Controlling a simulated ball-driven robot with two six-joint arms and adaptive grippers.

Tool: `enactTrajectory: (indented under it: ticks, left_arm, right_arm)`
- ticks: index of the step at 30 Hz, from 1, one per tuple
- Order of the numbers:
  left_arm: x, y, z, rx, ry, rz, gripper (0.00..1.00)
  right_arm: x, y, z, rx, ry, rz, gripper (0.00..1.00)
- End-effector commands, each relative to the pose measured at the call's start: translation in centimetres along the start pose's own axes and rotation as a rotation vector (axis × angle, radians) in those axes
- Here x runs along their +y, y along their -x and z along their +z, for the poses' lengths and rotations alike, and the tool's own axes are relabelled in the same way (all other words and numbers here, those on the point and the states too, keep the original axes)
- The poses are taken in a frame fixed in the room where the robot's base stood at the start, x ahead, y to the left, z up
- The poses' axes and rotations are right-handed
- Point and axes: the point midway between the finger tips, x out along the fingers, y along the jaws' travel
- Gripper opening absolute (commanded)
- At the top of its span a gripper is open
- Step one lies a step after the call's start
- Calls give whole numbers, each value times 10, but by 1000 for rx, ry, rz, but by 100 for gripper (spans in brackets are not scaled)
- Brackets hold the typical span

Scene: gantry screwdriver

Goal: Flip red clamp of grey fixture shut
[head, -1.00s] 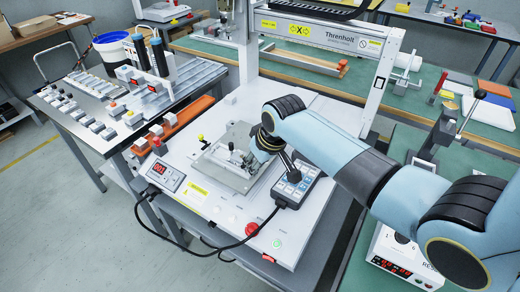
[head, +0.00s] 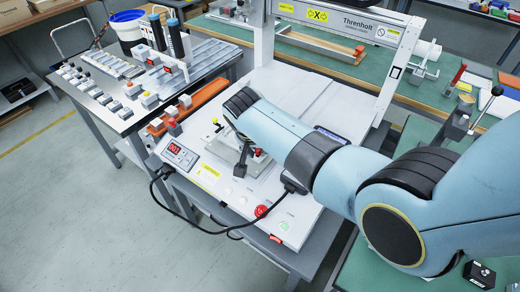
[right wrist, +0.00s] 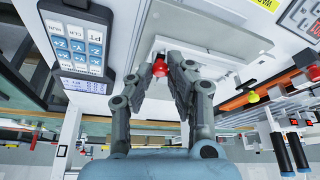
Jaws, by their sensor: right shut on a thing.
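The grey fixture (head: 258,165) is a flat metal plate on the white machine bed. My right arm covers most of it in the head view. It also shows in the right wrist view as a grey plate (right wrist: 222,38). The red clamp's tip (right wrist: 160,68) sits at the plate's edge, between my fingers. My right gripper (right wrist: 163,66) is shut on it. In the head view a dark part of my right gripper (head: 242,157) shows low over the fixture; the clamp is hidden there. Whether the clamp is up or down is hard to tell. My left gripper is not in view.
A yellow-tipped knob (head: 215,121) stands at the fixture's far left corner. A keypad pendant (right wrist: 77,45) lies close beside my right gripper. A red display box (head: 180,155) and a red button (head: 261,211) are on the bed. The gantry (head: 340,30) stands behind.

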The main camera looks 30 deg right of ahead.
Motion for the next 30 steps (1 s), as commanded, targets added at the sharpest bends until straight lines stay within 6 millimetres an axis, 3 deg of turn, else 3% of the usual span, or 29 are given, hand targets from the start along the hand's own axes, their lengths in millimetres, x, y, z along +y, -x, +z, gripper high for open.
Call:
enactTrajectory:
  ticks: [10,25,26,30]
  left_arm:
    - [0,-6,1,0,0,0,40]
    - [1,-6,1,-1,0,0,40]
    - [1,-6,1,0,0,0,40]
    - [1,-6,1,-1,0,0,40]
  right_arm:
    - [-5,0,-2,1,-107,42,0]
    - [-5,0,-2,1,-121,47,0]
    - [-5,0,-2,2,-121,47,20]
    - [-5,0,-2,1,-120,48,38]
